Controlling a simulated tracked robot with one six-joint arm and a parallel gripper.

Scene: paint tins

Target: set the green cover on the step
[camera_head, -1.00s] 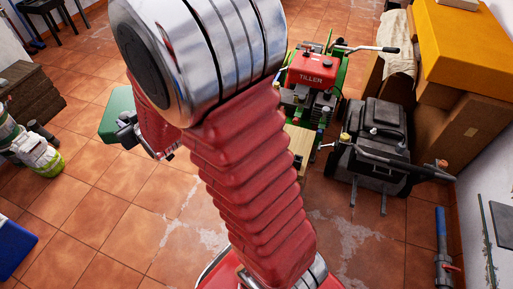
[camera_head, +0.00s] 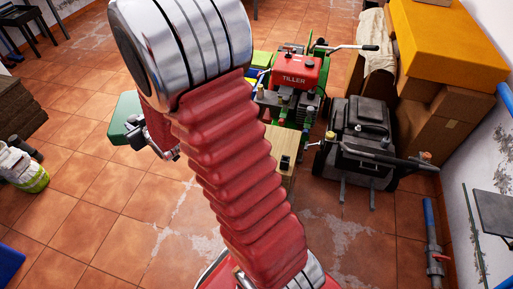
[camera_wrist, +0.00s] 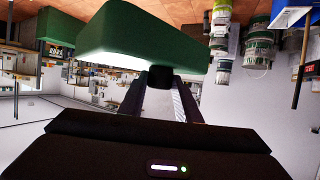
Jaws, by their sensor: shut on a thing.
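The green cover (camera_head: 124,117) hangs left of my arm in the head view, off the floor. In the wrist view the cover (camera_wrist: 150,32) is a large green block with a dark knob on its near side. My gripper (camera_wrist: 163,82) is shut on that knob. In the head view my gripper (camera_head: 137,131) is partly hidden by my arm and the cover. I cannot tell surely which thing is the step; a pale wooden block (camera_head: 283,147) stands right of my arm, partly hidden by it.
A red tiller (camera_head: 295,72) stands behind the wooden block. A black machine (camera_head: 357,140) and cardboard boxes (camera_head: 440,115) fill the right side. A dark brown stack (camera_head: 18,108) and a paint-stained tin (camera_head: 28,174) are at the left. Tiled floor (camera_head: 95,205) is clear between.

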